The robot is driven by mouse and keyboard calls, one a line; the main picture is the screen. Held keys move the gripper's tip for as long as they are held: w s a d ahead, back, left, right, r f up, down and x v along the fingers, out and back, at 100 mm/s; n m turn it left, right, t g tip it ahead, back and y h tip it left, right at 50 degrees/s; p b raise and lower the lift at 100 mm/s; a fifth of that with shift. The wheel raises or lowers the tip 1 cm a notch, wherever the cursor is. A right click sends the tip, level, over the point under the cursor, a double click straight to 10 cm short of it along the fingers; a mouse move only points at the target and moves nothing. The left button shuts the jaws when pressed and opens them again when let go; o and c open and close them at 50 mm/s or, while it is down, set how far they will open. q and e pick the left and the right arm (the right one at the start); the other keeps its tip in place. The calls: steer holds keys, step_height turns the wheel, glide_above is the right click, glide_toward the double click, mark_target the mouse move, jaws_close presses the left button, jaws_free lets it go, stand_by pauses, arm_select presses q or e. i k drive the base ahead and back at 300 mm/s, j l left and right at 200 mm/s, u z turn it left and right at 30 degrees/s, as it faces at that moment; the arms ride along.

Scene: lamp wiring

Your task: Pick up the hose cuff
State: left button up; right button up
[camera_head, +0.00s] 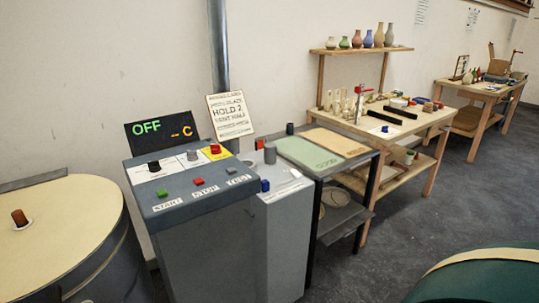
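I cannot tell for sure which thing is the hose cuff. A small grey cylinder (270,153) stands upright on the pale grey cabinet (283,230), right of the control console. Its details are too small to make out. Neither of my grippers is in view, and nothing in view is being held.
The control console (195,205) has buttons, knobs and a display (160,130) reading OFF. A round cream-topped drum (75,225) with a brown plug (20,217) is at left. Workbenches (425,125) stand along the wall. A green rounded thing (475,280) fills the lower right. Floor (420,220) between is clear.

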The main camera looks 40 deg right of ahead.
mark_target(270, 149)
steer(key=i+l+z, duration=0.1)
steer(key=l, duration=0.3)
steer(key=i+l+z, duration=0.15)
steer(key=l, duration=0.3)
steer(key=i+l+z, duration=0.1)
steer(key=l, duration=0.3)
steer(key=i+l+z, duration=0.15)
steer(key=l, duration=0.2)
steer(key=i+l+z, duration=0.1)
steer(key=l, duration=0.3)
steer(key=i, duration=0.05)
